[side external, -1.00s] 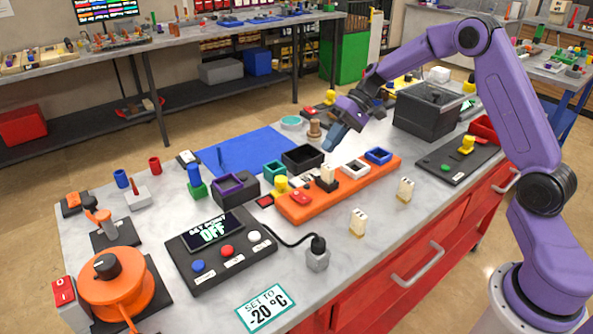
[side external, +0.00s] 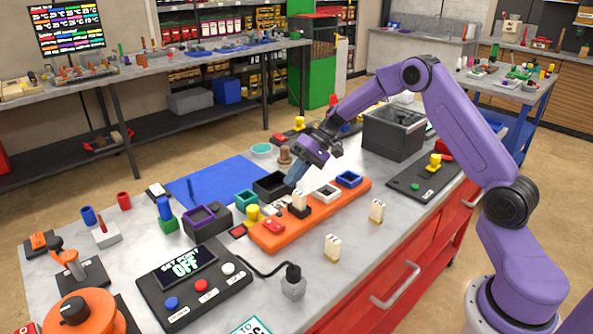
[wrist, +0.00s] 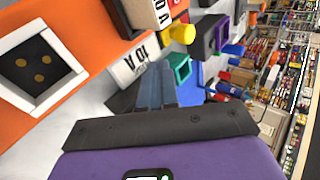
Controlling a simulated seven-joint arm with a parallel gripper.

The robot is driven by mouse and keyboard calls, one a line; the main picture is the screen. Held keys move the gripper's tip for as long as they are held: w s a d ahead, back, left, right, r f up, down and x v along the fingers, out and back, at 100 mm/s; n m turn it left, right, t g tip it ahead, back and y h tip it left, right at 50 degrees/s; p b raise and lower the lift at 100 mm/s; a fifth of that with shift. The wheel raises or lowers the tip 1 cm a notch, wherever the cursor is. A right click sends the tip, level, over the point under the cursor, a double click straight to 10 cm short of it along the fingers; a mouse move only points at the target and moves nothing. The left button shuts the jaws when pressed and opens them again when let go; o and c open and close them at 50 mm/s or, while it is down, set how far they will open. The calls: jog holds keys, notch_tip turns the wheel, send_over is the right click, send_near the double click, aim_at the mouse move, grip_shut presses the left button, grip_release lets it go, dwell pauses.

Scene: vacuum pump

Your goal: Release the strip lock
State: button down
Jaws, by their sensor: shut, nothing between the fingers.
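The orange strip (side external: 272,240) lies on the grey bench. On it are a red switch-like piece (side external: 272,227), a white fuse-like block (side external: 299,201) in a black holder, a white-framed socket (side external: 327,192) and a blue-framed socket (side external: 348,179). A yellow knob (side external: 253,214) stands at its near left end; it also shows in the wrist view (wrist: 178,33). Which part is the lock I cannot tell. My gripper (side external: 292,182) is shut and empty, above and just behind the strip near the white block. Its fingers (wrist: 157,85) point towards a white "10 A" label in the wrist view.
A black open box (side external: 270,185) and a green-framed box (side external: 245,199) stand close behind the strip. A purple-rimmed box (side external: 204,218) is further left. Two loose white blocks stand in front, one of them at the near edge (side external: 332,247). A dark bin (side external: 393,132) is at right.

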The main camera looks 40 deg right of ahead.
aim_at(254, 209)
jog(key=x, duration=0.5)
jog(key=shift+a+f, duration=0.1)
jog(key=a, duration=0.3)
jog(key=shift+w+a+f, duration=0.1)
jog(key=shift+w+f, duration=0.05)
jog(key=shift+w, duration=0.15)
jog(key=shift+w+a, duration=0.1)
jog(key=shift+a, duration=0.4)
jog(key=shift+a, duration=2.4)
jog(key=shift+d, duration=0.45)
jog(key=d, duration=0.3)
jog(key=shift+s, duration=0.3)
jog(key=v, duration=1)
jog(key=shift+d, duration=0.3)
